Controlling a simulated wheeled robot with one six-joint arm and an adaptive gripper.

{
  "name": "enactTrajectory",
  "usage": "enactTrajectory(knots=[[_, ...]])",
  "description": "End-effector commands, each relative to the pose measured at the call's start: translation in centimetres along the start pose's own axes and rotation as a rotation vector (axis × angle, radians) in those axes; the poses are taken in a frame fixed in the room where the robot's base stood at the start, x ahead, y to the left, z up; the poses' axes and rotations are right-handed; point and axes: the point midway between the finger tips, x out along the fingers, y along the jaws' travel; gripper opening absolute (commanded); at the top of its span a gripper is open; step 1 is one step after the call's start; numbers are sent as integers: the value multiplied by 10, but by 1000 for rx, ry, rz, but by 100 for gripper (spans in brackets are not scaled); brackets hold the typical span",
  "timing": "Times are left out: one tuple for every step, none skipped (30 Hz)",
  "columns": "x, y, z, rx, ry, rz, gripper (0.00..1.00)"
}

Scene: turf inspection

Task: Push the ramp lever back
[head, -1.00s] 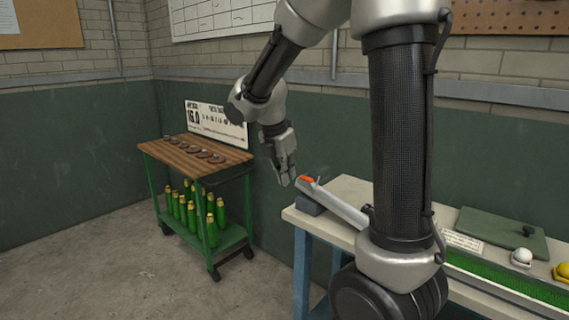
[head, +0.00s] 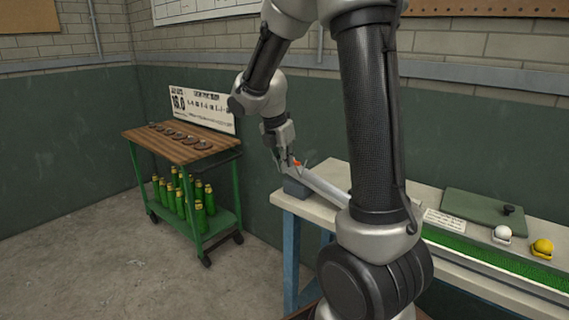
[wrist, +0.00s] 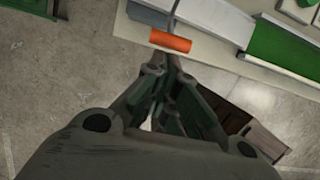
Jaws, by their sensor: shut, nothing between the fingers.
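The ramp lever has an orange-red handle (head: 297,163) at the raised left end of a grey ramp (head: 322,186). The handle also shows in the wrist view (wrist: 170,41), lying crosswise just beyond the fingertips, with a thin grey stem behind it. My gripper (head: 287,163) is shut and empty, pointing down right beside the handle at its left in the head view. In the wrist view my fingers (wrist: 168,68) meet close to the handle's near side. Whether they touch it I cannot tell. My forearm hides part of the ramp.
The ramp stands on a pale bench (head: 308,208) with a green turf strip (head: 480,258). A white ball (head: 502,232), a yellow ball (head: 542,247) and a green board (head: 480,212) are at the right. A green cart (head: 190,146) stands at the left, with open floor before it.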

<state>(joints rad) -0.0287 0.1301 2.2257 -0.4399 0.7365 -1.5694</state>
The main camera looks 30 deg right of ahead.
Motion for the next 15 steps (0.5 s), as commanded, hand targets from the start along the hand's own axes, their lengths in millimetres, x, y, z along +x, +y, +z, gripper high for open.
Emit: enactTrajectory(knots=[[0, 0, 1, 1, 6, 0, 0], [-1, 0, 2, 3, 13, 1, 0], [-2, 1, 3, 2, 22, 2, 0], [-2, 1, 4, 4, 31, 2, 0], [-2, 0, 5, 2, 37, 1, 0], [-2, 0, 5, 3, 45, 0, 0], [-3, 0, 6, 2, 48, 0, 0], [-3, 0, 6, 1, 51, 0, 0], [-3, 0, 7, 2, 57, 1, 0], [-3, 0, 7, 3, 61, 1, 0], [-4, 0, 8, 2, 66, 1, 0], [-4, 0, 8, 1, 71, 1, 0], [-4, 0, 9, 2, 76, 1, 0], [-4, 0, 9, 2, 81, 1, 0], [-4, 0, 10, 2, 88, 1, 0]])
